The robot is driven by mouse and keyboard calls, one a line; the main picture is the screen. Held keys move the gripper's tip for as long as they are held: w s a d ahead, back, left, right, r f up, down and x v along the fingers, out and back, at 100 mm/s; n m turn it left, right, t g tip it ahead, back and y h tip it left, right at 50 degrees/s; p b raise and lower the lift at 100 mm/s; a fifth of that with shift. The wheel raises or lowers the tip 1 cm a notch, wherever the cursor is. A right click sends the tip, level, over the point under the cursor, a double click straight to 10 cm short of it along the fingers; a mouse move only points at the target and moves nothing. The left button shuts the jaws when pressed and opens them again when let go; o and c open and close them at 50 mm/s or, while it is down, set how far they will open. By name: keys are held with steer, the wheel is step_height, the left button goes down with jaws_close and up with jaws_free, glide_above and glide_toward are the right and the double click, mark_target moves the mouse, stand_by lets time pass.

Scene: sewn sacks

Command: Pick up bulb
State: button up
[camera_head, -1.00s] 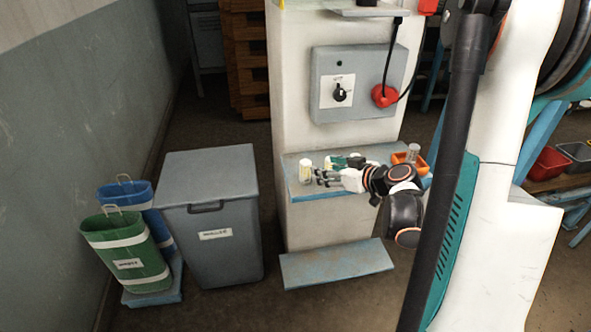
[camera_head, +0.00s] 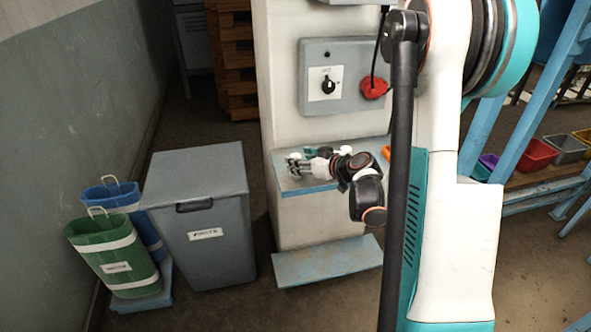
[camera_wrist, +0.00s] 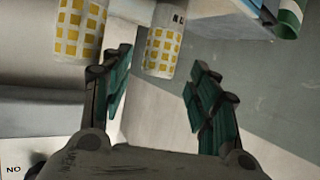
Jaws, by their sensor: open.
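My gripper (camera_head: 292,166) is open over the small blue-edged shelf (camera_head: 281,182) of the white machine. In the wrist view my gripper (camera_wrist: 157,90) has its two dark green fingers spread apart. A pale cylinder with yellow squares (camera_wrist: 163,45) shows ahead, between and beyond the fingertips, closer to the left one. A second such cylinder (camera_wrist: 80,25) is at the upper left, outside the left finger. Nothing is held. I cannot tell by shape which item is the bulb. In the head view my gripper and wrist hide much of the shelf top.
A grey lidded bin (camera_head: 208,235) stands left of the shelf, with green (camera_head: 118,258) and blue (camera_head: 110,197) sacks beyond it. A lower step (camera_head: 327,262) juts out below. A grey switch box (camera_head: 345,75) with a red plug is above. Coloured bins are at the right.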

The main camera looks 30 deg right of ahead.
mark_target(296, 156)
steer(key=b+x, duration=0.1)
steer(key=x, duration=0.3)
steer(key=shift+d+f, duration=0.1)
steer(key=shift+f, duration=0.05)
steer(key=shift+s, duration=0.1)
steer(key=shift+c, duration=0.6)
steer(key=c, duration=1.1)
steer(key=shift+o, duration=0.2)
